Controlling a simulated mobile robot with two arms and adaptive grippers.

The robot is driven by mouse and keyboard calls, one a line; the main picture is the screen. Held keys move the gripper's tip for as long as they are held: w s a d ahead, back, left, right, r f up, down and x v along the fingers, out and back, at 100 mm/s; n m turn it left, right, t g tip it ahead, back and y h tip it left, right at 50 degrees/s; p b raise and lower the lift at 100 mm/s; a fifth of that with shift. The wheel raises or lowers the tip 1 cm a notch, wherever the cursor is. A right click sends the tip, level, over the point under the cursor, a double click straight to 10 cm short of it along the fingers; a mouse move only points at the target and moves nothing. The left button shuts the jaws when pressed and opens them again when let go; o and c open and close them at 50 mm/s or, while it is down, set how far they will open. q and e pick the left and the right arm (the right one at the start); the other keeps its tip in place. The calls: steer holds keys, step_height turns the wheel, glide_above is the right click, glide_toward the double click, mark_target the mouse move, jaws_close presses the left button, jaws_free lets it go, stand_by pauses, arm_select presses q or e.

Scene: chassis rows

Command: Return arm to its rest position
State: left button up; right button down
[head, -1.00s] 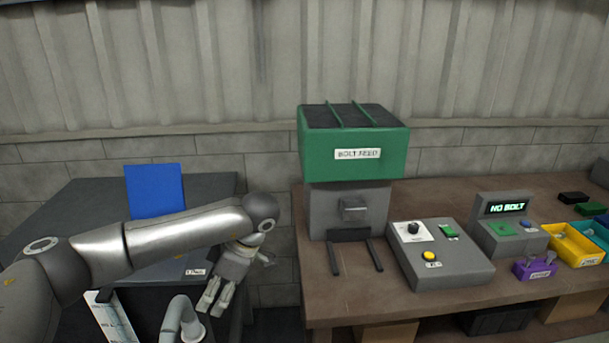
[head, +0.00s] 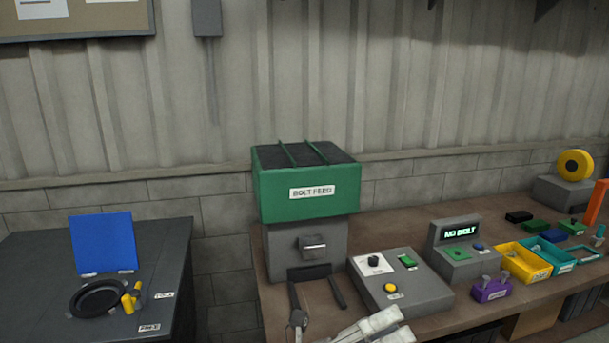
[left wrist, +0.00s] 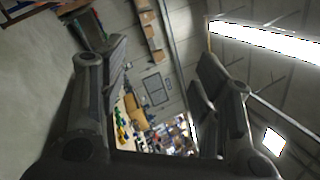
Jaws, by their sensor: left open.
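The wrist picture is tilted, with distant shelving and coloured items seen between the fingers. Most of my left arm is out of the head view. My right gripper is not in view.
The green bolt feed (head: 305,195) stands on the brown bench, with the control box (head: 400,283) and a "NO BOLT" display (head: 459,232) to its right. Small bins, including a yellow bin (head: 522,264), lie farther right. A dark table (head: 160,240) at left holds a black dish (head: 97,298).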

arm_select(q)
steer(key=w+a+f+n+t+y, duration=0.2)
steer(key=w+a+n+t+y, duration=0.35)
steer(key=n, duration=0.55)
steer(key=w+a+f+n+t+y, duration=0.2)
steer(key=w+a+n+t+y, duration=0.1)
steer(key=a+n+t+y, duration=0.65)
steer(key=s+a+f+n+g+y, duration=0.35)
steer(key=a+f+n, duration=0.25)
steer(key=f, duration=0.2)
steer(key=s+a+f+n+g+y, duration=0.2)
steer(key=a+f+n+g+y, duration=0.15)
steer(key=a+f+n, duration=0.4)
steer(key=s+a+f+n+g, duration=0.2)
steer(key=s+f+g, duration=0.4)
steer(key=s, duration=0.4)
steer(key=s+a+f+n+g, duration=0.15)
steer(key=s+f+g, duration=0.25)
steer(key=s+f, duration=0.5)
step_height(320, 180, down, 24)
steer(key=s+g, duration=0.1)
steer(key=s, duration=0.2)
steer(key=s+a+f+m+g, duration=0.1)
steer(key=s+a+f, duration=0.2)
steer(key=s+f, duration=1.3)
steer(key=shift+s+h, duration=0.15)
steer(key=shift+h, duration=0.15)
